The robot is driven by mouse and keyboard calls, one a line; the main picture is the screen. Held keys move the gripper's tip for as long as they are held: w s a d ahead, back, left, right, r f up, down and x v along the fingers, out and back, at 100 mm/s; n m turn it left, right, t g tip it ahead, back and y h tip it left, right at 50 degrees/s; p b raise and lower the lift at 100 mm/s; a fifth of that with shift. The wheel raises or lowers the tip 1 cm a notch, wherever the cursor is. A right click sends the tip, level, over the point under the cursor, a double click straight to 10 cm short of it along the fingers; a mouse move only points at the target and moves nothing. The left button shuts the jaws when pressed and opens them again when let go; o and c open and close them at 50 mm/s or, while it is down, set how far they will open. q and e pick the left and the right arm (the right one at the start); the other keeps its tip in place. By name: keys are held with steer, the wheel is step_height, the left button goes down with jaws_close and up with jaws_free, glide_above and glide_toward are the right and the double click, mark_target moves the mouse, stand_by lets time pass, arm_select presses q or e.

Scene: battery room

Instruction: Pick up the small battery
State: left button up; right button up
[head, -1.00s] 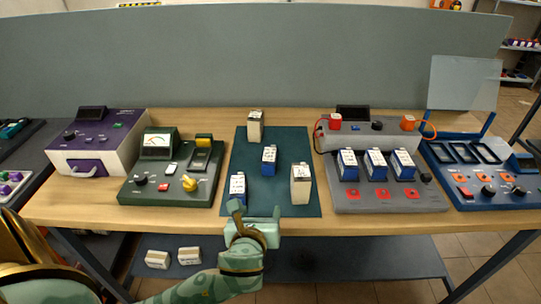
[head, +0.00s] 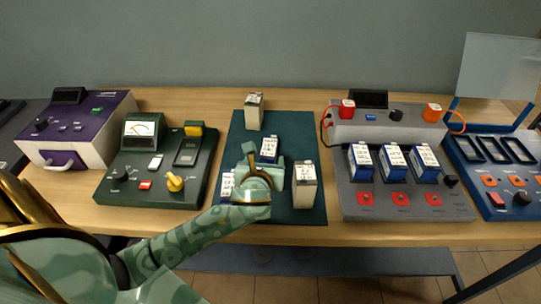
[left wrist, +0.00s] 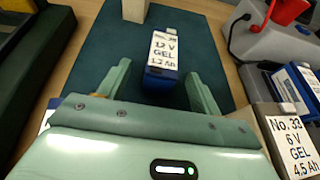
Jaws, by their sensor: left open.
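A small blue battery (head: 269,147) with a white label stands on the dark green mat (head: 290,125). In the left wrist view its label on the battery (left wrist: 162,52) reads 12 V GEL 1.2 Ah. My left gripper (head: 264,162) is open at the near side of this battery and hides its lower part in the head view. In the left wrist view the two fingers of the gripper (left wrist: 158,80) point at it, one toward each side, with nothing held. My right gripper is not in view.
A beige battery (head: 305,187) stands close right of my gripper, labelled 4.5 Ah. Another blue battery (head: 227,183) is partly hidden by my arm. A beige battery (head: 254,112) stands behind. A green meter box (head: 142,175) and grey charger (head: 350,203) flank the mat.

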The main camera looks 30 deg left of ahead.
mark_target(269, 152)
arm_select(q)
steer(key=shift+x, duration=1.1)
steer(key=b+x, duration=0.3)
steer(key=x, duration=0.1)
steer(key=shift+w+d+f, duration=0.1)
steer(key=shift+w+f, duration=0.15)
steer(key=shift+f, duration=0.05)
steer(key=shift+w+f, duration=0.1)
steer(key=shift+w, duration=0.25)
steer(key=shift+a, duration=0.2)
steer(key=shift+r, duration=0.2)
steer(key=shift+c, duration=0.4)
steer(key=c, duration=1.1)
jaws_close()
